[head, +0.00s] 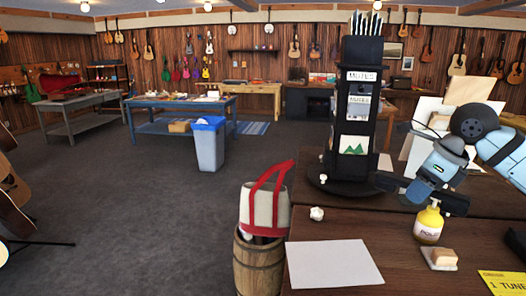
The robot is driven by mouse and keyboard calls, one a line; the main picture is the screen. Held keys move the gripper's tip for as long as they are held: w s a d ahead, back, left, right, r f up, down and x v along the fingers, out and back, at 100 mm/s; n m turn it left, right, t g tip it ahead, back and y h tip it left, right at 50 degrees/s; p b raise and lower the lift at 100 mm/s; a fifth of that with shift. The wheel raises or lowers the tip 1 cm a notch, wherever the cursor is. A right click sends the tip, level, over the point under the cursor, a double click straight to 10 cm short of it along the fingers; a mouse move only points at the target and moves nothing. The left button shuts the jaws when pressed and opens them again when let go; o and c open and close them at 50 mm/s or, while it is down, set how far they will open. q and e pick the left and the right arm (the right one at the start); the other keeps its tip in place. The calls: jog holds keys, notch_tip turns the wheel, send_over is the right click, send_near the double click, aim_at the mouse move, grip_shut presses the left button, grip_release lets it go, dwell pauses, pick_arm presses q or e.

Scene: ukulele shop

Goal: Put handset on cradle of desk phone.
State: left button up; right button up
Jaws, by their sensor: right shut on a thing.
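My right gripper (421,190) reaches in from the right, above the wooden table. It is shut on a dark, bar-shaped thing, which looks like the handset (388,182). The dark ends show on both sides of the fingers, and its middle is hidden by the gripper. It is held up behind and above a yellow bottle; whether it touches anything is hard to tell. I cannot make out the desk phone or its cradle in this view. My left gripper is not in view.
The wooden table (400,262) holds a yellow polish bottle (428,225), a sponge-like block (444,257), a white sheet (333,264), a crumpled white ball (317,213) and a black display rack (357,110). A barrel (258,262) with a tote bag (262,207) stands left of it.

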jog(key=s+a+f+n+g+y+p, duration=0.1)
jog(key=s+a+f+n+g+p, duration=0.2)
jog(key=n, duration=0.4)
jog(key=s+a+f+n+g+p, duration=0.1)
jog(key=a+f+n+g+p, duration=0.15)
jog(key=f+n, duration=0.4)
jog(key=n+g+h+p, duration=0.3)
jog(key=n+h, duration=0.1)
jog(key=n, duration=0.9)
send_over(378, 291)
jog(key=s+a, duration=0.3)
jog(key=s, duration=0.1)
jog(key=shift+t, duration=0.25)
notch_tip(378, 291, down, 6)
jog(key=shift+w+d+r, duration=0.1)
jog(key=shift+w+r, duration=0.05)
jog(key=shift+s+f+n+p, duration=0.3)
jog(key=shift+s+f+n, duration=0.05)
jog(key=shift+f+n, duration=0.1)
